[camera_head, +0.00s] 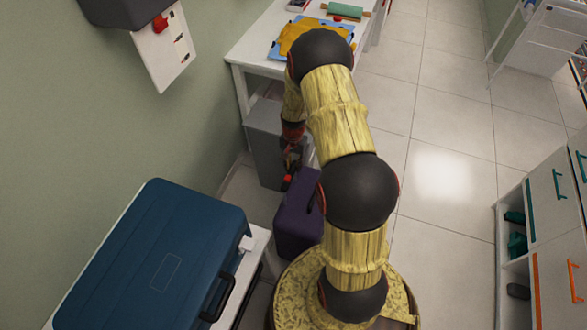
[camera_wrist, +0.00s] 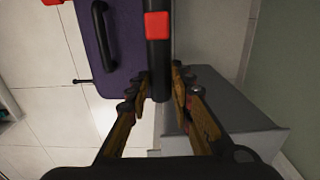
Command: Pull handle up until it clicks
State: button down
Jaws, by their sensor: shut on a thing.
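A purple case (camera_head: 297,228) stands on the floor beside the low table in the head view. In the wrist view the case (camera_wrist: 125,40) shows a curved black carry handle (camera_wrist: 101,35) on its side. A black bar (camera_wrist: 158,55) with a red block (camera_wrist: 157,25) on it runs alongside the case. My gripper (camera_wrist: 160,88) is shut on the lower end of this bar, one finger on each side. In the head view my gripper (camera_head: 290,160) is small and partly hidden by my arm, just above the case. How far the bar is pulled out cannot be told.
A grey box (camera_head: 262,140) stands behind the case, close to my gripper. A blue case (camera_head: 150,262) lies on a low table at the left. A white table (camera_head: 250,62) is at the back. Open tiled floor (camera_head: 440,170) lies to the right, with drawers (camera_head: 550,200) beyond.

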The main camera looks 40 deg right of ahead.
notch_tip(320, 180, up, 21)
jog(key=p, duration=1)
jog(key=shift+w+r, duration=0.15)
jog(key=shift+r, duration=0.05)
jog(key=shift+d+r, duration=0.1)
jog(key=c, duration=2)
grip_release()
jog(key=shift+o, duration=2.2)
notch_tip(320, 180, up, 12)
